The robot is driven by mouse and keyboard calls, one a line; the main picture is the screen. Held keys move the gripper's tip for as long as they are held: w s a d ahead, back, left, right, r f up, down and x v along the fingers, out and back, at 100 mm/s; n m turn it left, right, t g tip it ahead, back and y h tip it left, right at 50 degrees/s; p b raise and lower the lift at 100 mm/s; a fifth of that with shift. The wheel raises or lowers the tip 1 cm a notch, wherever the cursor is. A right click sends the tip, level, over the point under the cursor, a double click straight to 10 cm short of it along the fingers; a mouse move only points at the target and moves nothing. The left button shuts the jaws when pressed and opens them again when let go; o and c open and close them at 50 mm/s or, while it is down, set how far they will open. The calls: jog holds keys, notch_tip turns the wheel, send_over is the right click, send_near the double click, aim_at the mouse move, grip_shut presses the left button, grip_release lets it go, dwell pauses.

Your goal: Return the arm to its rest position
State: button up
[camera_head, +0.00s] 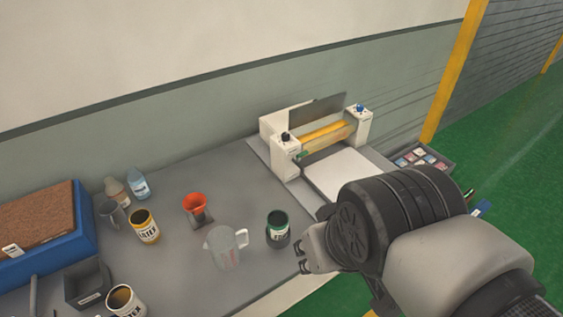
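My arm comes in from the lower right of the head view, with its dark wrist joint over the table's right front edge. My gripper (308,250) shows only in part at the left end of the wrist, pointing left. It is just right of a dark jar with a green band (278,230), and the picture does not show whether they touch. The rest of the gripper is hidden behind the wrist, so I cannot tell if its fingers are open or shut. I see nothing held in it.
On the grey table (180,262) stand a clear measuring jug (224,248), an orange funnel (195,206), a yellow-labelled can (146,226) and a white roller machine (286,158). A blue tray (85,237) is at the left. Green floor (510,150) lies open at the right.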

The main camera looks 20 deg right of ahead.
jog(key=shift+s+a, duration=0.1)
jog(key=shift+s, duration=0.2)
notch_tip(320, 180, down, 6)
jog(key=b, duration=0.5)
jog(key=shift+r+b, duration=0.25)
jog(key=shift+b, duration=0.05)
dwell(0.4)
